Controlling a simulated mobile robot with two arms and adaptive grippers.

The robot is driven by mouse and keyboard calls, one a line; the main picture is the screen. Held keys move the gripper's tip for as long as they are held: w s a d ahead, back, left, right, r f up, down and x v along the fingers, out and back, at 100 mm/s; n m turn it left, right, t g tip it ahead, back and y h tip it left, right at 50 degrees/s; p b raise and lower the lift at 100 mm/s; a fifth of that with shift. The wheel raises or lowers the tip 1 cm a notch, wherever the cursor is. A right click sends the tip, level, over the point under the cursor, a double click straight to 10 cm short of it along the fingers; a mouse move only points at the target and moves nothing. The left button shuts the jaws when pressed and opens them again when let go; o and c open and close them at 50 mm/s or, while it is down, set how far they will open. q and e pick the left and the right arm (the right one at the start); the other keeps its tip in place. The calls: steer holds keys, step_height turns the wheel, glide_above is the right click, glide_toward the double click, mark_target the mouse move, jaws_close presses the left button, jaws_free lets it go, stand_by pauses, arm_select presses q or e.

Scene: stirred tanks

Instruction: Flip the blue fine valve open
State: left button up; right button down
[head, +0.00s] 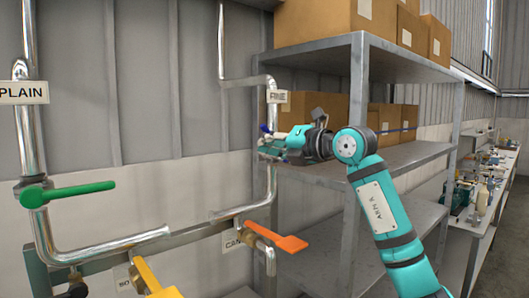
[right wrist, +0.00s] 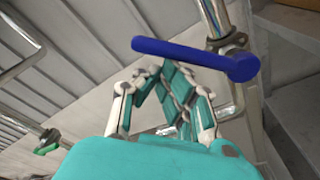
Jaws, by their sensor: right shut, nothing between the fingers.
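The blue fine valve handle (right wrist: 190,55) lies crosswise to its metal pipe in the right wrist view, with its round hub at the right end. In the head view only a small blue bit of it (head: 265,128) shows beside my gripper, below the FINE label (head: 277,97). My right gripper (head: 266,146) is shut and empty at this pipe. In the right wrist view its fingertips (right wrist: 165,75) are just below the handle in the picture. I cannot tell whether they touch it. My left gripper is not in view.
A green handle (head: 75,192) is on the PLAIN pipe at left. An orange handle (head: 280,237) and a yellow handle (head: 155,280) are lower down. A grey metal shelf (head: 357,100) with cardboard boxes (head: 330,18) stands close to the right of the fine pipe.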

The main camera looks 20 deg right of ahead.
steer(key=w+d+r+m+y+p, duration=0.1)
steer(key=d+r+m, duration=0.3)
steer(key=m, duration=0.4)
steer(key=shift+w+d+t+p, duration=0.25)
steer(key=shift+w+t+p, duration=0.05)
steer(key=shift+p, duration=0.45)
steer(key=shift+r, duration=0.1)
steer(key=shift+d, duration=0.1)
